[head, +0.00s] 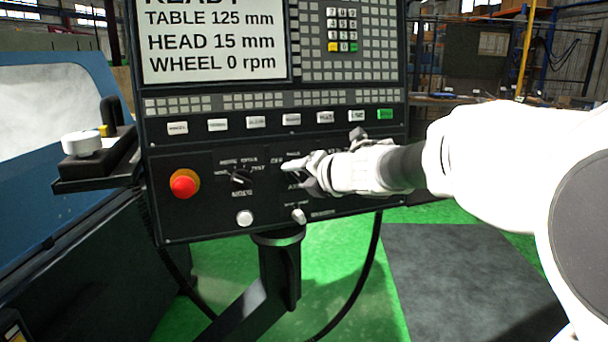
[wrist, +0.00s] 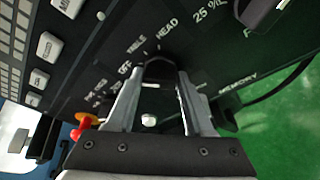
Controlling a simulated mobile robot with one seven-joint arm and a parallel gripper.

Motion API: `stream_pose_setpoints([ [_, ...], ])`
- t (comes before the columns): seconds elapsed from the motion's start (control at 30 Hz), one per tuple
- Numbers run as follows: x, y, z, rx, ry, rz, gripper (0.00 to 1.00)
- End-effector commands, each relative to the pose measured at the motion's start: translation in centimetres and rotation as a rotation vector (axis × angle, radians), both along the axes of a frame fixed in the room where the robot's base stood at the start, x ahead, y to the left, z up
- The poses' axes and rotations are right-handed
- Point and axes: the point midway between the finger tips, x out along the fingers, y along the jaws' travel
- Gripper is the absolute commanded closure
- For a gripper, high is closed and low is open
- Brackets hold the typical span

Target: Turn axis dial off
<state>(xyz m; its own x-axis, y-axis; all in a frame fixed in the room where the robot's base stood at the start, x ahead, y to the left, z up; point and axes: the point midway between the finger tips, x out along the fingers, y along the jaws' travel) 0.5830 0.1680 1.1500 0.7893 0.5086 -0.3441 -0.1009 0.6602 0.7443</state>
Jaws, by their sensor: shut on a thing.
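The axis dial (wrist: 159,70) is a black knob on the dark control panel, with OFF, TABLE and HEAD printed around it in the wrist view. My gripper (wrist: 161,76) is shut on this dial, one pale finger on each side. In the head view my gripper (head: 300,170) reaches in from the right to the lower middle of the panel, and it hides most of the dial. I cannot tell for certain which label the dial points to.
Left of my gripper are a mode dial (head: 240,177) and a red emergency button (head: 184,183). A white button (head: 245,217) and a small switch (head: 299,215) sit below. The screen (head: 213,45) shows table, head and wheel values. Green floor (head: 310,275) lies beneath.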

Motion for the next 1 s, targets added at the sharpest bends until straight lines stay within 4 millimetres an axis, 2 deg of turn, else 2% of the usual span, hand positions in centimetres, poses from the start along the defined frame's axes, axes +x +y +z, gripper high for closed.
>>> stream_pose_setpoints([
  [0.27, 0.0, 0.0, 0.0, -0.002, -0.001, -0.001, 1.0],
  [0.3, 0.0, 0.0, 0.0, -0.002, -0.001, -0.001, 0.42],
  [0.43, 0.0, 0.0, 0.0, -0.001, -0.001, 0.0, 0.19],
  [0.77, -0.1, -0.1, 0.1, 0.0, -0.001, -0.001, 0.19],
  [0.87, -0.7, -0.5, 0.5, -0.001, -0.002, -0.001, 0.19],
  [1.0, -2.4, -1.7, 1.4, 0.0, -0.003, -0.003, 0.19],
])
